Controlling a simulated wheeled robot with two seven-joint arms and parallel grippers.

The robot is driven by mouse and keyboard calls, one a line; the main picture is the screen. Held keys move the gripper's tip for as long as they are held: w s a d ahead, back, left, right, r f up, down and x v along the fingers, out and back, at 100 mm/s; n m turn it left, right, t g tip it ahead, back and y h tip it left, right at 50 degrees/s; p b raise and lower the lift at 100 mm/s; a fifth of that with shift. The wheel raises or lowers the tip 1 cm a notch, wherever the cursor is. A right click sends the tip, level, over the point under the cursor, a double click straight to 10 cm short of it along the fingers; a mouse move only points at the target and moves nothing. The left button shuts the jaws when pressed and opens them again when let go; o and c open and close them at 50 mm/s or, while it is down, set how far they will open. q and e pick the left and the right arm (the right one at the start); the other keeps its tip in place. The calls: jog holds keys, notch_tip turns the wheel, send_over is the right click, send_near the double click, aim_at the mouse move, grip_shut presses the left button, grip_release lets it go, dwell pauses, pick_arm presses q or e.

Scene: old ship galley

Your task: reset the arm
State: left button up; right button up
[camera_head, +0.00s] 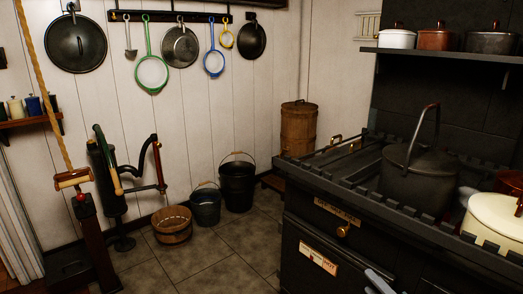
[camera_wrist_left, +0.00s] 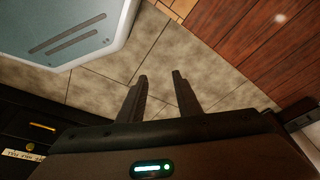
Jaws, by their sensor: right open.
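My left gripper (camera_wrist_left: 160,98) shows in the left wrist view. Its two dark fingers stand apart with nothing between them, above the tiled floor. Most of both arms is out of view.
The black stove (camera_head: 342,210) fills the right side, with a dark lidded pot (camera_head: 418,178) and a cream pot (camera_head: 497,222) on it. A wooden tub (camera_head: 172,226) and two buckets stand by the wall. The floor (camera_head: 215,265) left of the stove is clear.

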jog(key=s+a+f+n+g+h+p, duration=0.1)
jog(key=s+a+f+n+g+p, duration=0.15)
jog(key=s+f, duration=0.4)
jog(key=s+a+f+n+g+p, duration=0.1)
jog(key=s+a+f+n+g, duration=0.2)
jog(key=f, duration=0.7)
jog(key=s+a+f+n+g+h+p, duration=0.1)
jog(key=s+f+n, duration=0.2)
jog(key=s+f, duration=0.5)
pick_arm(q)
notch_tip(320, 180, down, 12)
jog(key=d+t+p, duration=0.2)
jog(key=p, duration=0.1)
jog(key=shift+w+h+p, duration=0.15)
jog(key=shift+h+p, duration=0.2)
jog(key=shift+h, duration=0.05)
pick_arm(e)
jog(key=s+a+f+n+g, duration=0.2)
jog(key=s+a+f+n, duration=0.1)
jog(key=s+f, duration=0.4)
jog(key=s+a+f+n+g, duration=0.2)
jog(key=s+a+f+n, duration=0.2)
jog(key=s, duration=1)
notch_tip(320, 180, down, 3)
jog(key=shift+a+r+h, duration=0.1)
jog(key=shift+a+h, duration=0.3)
jog(key=shift+a, duration=0.5)
jog(key=shift+n+g, duration=0.25)
